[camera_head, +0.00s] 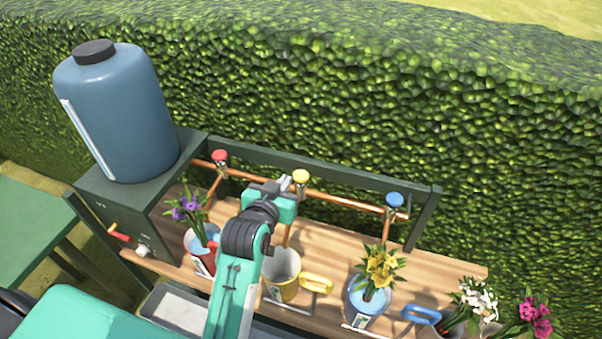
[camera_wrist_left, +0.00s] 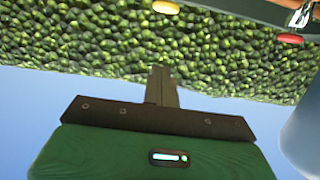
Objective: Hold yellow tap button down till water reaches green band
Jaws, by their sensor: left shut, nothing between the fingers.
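The yellow tap button (camera_head: 300,176) sits on top of the middle tap on the copper pipe; it also shows at the top edge of the wrist view (camera_wrist_left: 165,7). My left gripper (camera_head: 284,184) is shut and empty, just left of the yellow button, with a small gap seeming to lie between them. Its closed fingers also show in the wrist view (camera_wrist_left: 163,88). The bucket with the yellow handle (camera_head: 283,272) stands below the middle tap, partly hidden by my arm. Its inside looks grey; I cannot make out a water level or a green band. My right gripper is not in view.
A red tap button (camera_head: 219,156) is to the left and a blue one (camera_head: 395,200) to the right. A blue water tank (camera_head: 120,112) stands at left. Flowers stand in the red bucket (camera_head: 199,258) and blue-handled bucket (camera_head: 367,302). A hedge is behind.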

